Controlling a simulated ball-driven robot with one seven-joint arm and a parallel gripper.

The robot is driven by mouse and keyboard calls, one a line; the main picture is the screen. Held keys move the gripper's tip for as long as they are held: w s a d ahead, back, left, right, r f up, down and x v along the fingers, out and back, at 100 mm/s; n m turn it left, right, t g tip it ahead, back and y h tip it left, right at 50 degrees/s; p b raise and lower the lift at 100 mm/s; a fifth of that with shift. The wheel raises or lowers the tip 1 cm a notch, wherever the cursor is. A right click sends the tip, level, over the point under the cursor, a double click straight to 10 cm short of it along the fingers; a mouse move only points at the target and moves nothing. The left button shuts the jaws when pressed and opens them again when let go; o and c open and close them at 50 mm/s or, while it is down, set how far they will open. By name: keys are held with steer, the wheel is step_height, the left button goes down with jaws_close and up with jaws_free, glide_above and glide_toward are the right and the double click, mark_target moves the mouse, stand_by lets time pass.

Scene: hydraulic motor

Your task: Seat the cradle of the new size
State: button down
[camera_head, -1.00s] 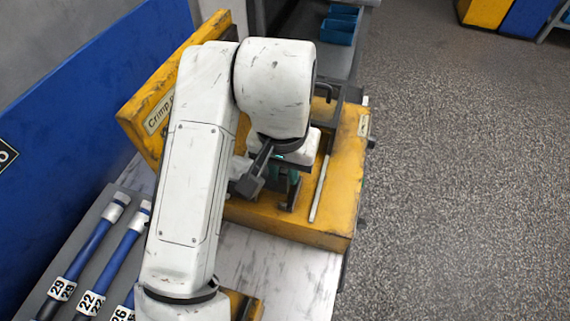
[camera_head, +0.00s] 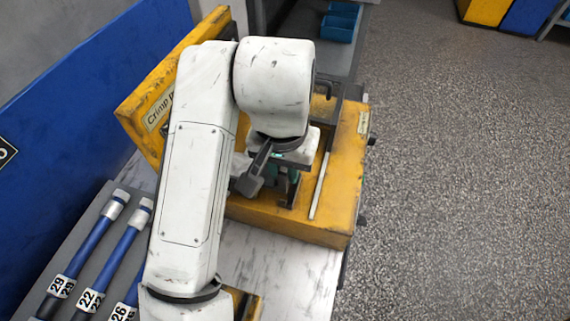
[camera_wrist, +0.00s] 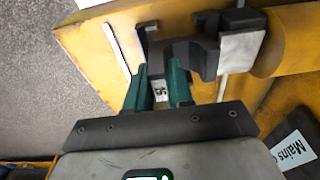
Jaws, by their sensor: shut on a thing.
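My gripper (camera_wrist: 160,90) has green fingers and is shut on the cradle (camera_wrist: 160,92), which shows a small white number label between the fingertips, too small to read surely. Dark notched metal (camera_wrist: 185,52) lies just beyond the fingertips in the wrist view. I cannot tell how much of it is the cradle and how much is the press, nor whether the cradle is fully down. In the head view my gripper (camera_head: 287,180) is over the yellow crimp press (camera_head: 285,222), and my arm hides most of the cradle.
A pale rod (camera_head: 320,186) lies along the press top, right of my gripper. The press's upright yellow sign panel (camera_head: 150,110) stands to the left. Numbered blue hoses (camera_head: 92,262) lie in a grey rack at lower left. Open floor is to the right.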

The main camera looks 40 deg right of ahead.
steer(key=shift+f+b, duration=1.15)
steer(key=shift+f, duration=0.3)
stand_by(0.6)
steer(key=c, duration=0.9)
jaws_free()
steer(key=shift+r, duration=0.1)
steer(key=r, duration=0.3)
steer(key=r+p, duration=0.1)
steer(key=r, duration=0.3)
steer(key=a+r, duration=0.1)
steer(key=r, duration=0.2)
steer(key=shift+s+r+p, duration=0.25)
steer(key=shift+s+p, duration=0.1)
steer(key=shift+p, duration=0.05)
